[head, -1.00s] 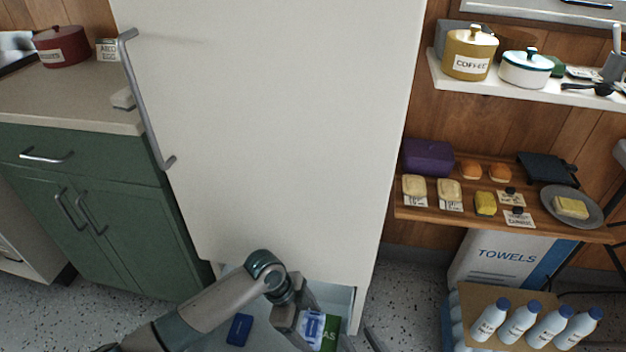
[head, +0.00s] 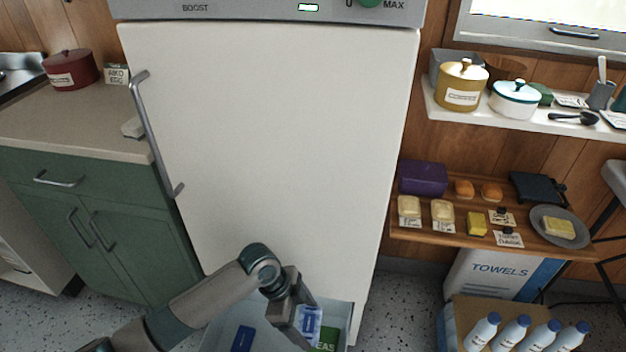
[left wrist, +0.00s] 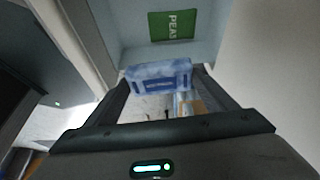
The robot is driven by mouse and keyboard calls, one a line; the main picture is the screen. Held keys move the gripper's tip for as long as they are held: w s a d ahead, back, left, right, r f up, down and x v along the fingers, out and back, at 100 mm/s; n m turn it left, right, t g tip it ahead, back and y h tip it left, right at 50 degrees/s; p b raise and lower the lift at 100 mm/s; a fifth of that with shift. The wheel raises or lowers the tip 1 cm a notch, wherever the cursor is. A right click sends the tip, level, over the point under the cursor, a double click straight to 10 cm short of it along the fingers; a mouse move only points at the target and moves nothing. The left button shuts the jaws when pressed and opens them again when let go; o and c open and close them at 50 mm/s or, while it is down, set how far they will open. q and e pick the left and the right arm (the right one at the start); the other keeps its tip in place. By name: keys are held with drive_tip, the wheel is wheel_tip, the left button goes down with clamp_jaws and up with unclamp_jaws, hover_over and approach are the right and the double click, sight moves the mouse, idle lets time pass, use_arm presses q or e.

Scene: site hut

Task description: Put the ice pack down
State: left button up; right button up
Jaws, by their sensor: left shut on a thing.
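My left gripper (head: 308,328) is shut on the ice pack (head: 312,318), a pale blue and white block with a darker blue band. In the left wrist view the ice pack (left wrist: 158,77) sits between the fingertips (left wrist: 160,84). The gripper holds it at the open pale blue drawer (head: 222,328) low in the white fridge. A green PEAS packet (head: 326,341) lies in the drawer, and it also shows in the left wrist view (left wrist: 172,25). I cannot tell whether the ice pack touches anything below it. My right gripper is not in view.
A dark blue item (head: 242,339) lies in the drawer's left part. The white fridge door (head: 270,130) rises behind the drawer. Green cabinets (head: 90,220) stand left. Right are a wooden shelf (head: 400,235) with food and a box of white bottles (head: 480,332).

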use_arm(q)
drive_tip(key=w+a+r+n+t+y+p, duration=0.1)
drive_tip(key=a+r+n+p, duration=0.3)
drive_tip(key=r, duration=1)
drive_tip(key=w+a+r+n+t+y+p, duration=0.2)
drive_tip(key=a+r+n+p, duration=0.3)
drive_tip(key=r, duration=1)
drive_tip(key=w+a+r+n+t+y+p, duration=0.1)
drive_tip(key=a+r+n+p, duration=0.3)
drive_tip(key=a+r+n, duration=0.5)
wheel_tip(320, 180, up, 5)
drive_tip(key=shift+w+a+r+n+t+p, duration=0.15)
drive_tip(key=shift+w+a+n+t+p, duration=0.2)
drive_tip(key=shift+w+n+t, duration=0.35)
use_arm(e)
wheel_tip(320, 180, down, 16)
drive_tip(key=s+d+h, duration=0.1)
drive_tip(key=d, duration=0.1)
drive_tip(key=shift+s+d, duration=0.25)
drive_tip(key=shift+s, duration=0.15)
use_arm(q)
drive_tip(key=s+f, duration=0.3)
drive_tip(key=f, duration=1.1)
drive_tip(key=shift+s, duration=0.35)
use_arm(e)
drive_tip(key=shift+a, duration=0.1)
